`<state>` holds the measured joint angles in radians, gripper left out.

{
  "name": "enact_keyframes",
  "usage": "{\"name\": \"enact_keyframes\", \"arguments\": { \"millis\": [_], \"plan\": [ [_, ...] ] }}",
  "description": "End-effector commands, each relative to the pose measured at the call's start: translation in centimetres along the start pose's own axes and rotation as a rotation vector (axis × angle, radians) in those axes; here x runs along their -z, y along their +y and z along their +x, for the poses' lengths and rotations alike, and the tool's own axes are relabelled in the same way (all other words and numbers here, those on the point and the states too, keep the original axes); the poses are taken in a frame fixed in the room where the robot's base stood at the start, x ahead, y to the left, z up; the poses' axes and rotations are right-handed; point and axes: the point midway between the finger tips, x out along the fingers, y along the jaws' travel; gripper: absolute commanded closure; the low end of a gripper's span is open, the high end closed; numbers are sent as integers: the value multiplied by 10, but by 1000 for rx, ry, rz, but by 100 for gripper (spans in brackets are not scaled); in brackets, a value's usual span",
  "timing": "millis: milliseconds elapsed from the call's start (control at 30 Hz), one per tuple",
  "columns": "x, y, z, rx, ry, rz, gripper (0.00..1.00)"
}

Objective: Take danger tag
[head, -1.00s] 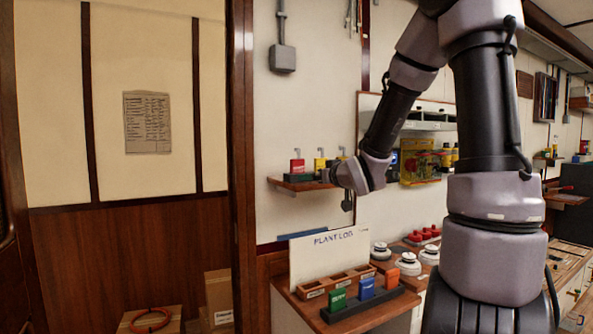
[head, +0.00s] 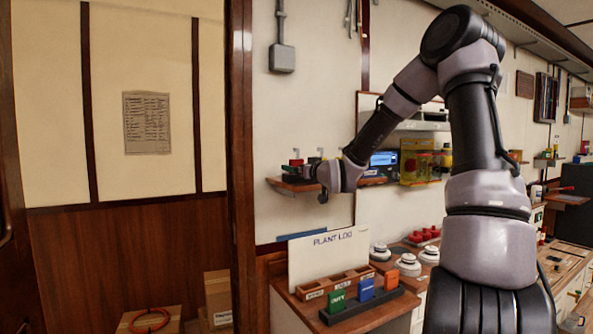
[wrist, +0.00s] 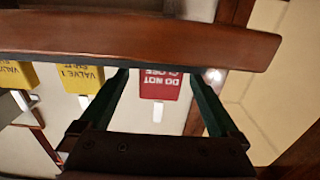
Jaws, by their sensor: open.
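The red tag (wrist: 161,84), lettered "DO NOT CLOSE", shows upside down in the wrist view, with a pale strip extending from it. I take it as the danger tag. My gripper (wrist: 158,77) is open, with one dark finger on each side of the tag; I cannot tell whether either touches it. In the head view my gripper (head: 302,172) is at the small wall shelf (head: 290,186), and the red tag (head: 296,162) is partly hidden by it.
Two yellow valve tags (wrist: 80,78) (wrist: 18,75) stand beside the red one. The shelf's wooden front edge (wrist: 140,42) crosses the wrist view close to the fingers. Below, a counter holds the plant log board (head: 328,262) and green (head: 337,300) and blue (head: 366,288) tags.

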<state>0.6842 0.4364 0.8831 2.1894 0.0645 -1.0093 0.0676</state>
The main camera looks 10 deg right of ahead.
Motion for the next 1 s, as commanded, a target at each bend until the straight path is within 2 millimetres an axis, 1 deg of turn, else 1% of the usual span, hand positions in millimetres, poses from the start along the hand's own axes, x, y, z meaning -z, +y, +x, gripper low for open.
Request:
{"name": "enact_keyframes", "arguments": {
  "millis": [33, 100, 300, 333, 367, 400, 467, 500, 567, 767, 833, 933, 1000],
  "plan": [
    [0, -1, 5, 2, 0, 2, 3],
    [0, 0, 9, 1, -1, 1, 3],
    [0, 0, 9, 0, -1, 0, 3],
    [0, 0, 9, 0, -1, 0, 6],
    [0, 0, 9, 0, -1, 0, 18],
    [0, 0, 9, 0, -1, 0, 33],
    [0, 0, 9, 0, -1, 0, 56],
    [0, 0, 9, 0, -1, 0, 71],
    [0, 0, 9, 0, -1, 0, 92],
    [0, 0, 9, 0, -1, 0, 93],
    [3, 0, 9, 0, 0, -2, 93],
    [15, 0, 9, 0, 2, -4, 93],
    [28, 0, 9, -1, 4, -5, 93]
  ]
}}
